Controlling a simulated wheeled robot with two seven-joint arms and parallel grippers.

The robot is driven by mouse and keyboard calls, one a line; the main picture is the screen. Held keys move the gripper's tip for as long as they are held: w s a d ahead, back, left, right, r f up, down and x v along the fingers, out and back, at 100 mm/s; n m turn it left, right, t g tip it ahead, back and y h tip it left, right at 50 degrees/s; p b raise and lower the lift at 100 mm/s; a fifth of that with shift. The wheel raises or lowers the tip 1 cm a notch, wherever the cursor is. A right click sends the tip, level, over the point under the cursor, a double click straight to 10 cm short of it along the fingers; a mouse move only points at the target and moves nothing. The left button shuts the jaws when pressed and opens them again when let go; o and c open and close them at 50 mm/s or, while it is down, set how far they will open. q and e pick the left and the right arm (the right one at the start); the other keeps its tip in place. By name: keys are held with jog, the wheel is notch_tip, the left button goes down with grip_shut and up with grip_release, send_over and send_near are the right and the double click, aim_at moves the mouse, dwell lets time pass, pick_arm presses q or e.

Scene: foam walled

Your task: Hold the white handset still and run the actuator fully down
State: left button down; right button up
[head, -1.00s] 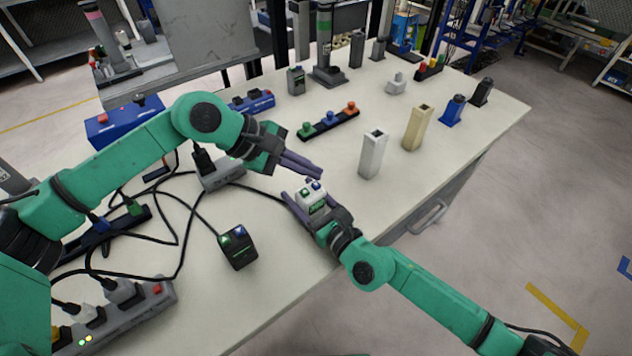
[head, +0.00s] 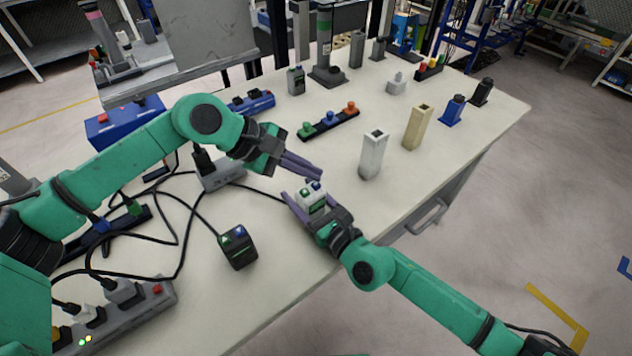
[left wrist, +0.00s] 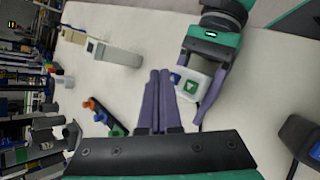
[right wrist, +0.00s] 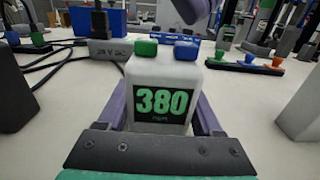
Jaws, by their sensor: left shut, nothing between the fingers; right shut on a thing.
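The white handset (head: 309,200) has a green and a blue button on top, and its display reads 380 mm in the right wrist view (right wrist: 163,100). My right gripper (head: 303,192) is shut on its sides and holds it upright near the table's front edge. My left gripper (head: 319,172) is shut and empty, its fingertips close to the handset's blue-button side. In the left wrist view the fingertips (left wrist: 160,73) are beside the handset (left wrist: 190,86); I cannot tell whether they touch it. A dark column with a green band (head: 325,45) stands at the back; I cannot tell whether it is the actuator.
A grey power strip (head: 130,310) is at the front left. A white block (head: 373,157) and a beige block (head: 417,128) stand to the right. A button bar (head: 328,125) lies behind.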

pick_arm(q)
jog(key=shift+f, duration=0.3)
jog(key=shift+f, duration=0.55)
dwell(1.7)
dwell(1.9)
jog(key=shift+r, duration=0.95)
jog(key=shift+r, duration=0.15)
notch_tip(320, 180, up, 5)
jog(key=shift+f, duration=0.1)
dwell(0.4)
pick_arm(e)
jog(key=o, duration=1.5)
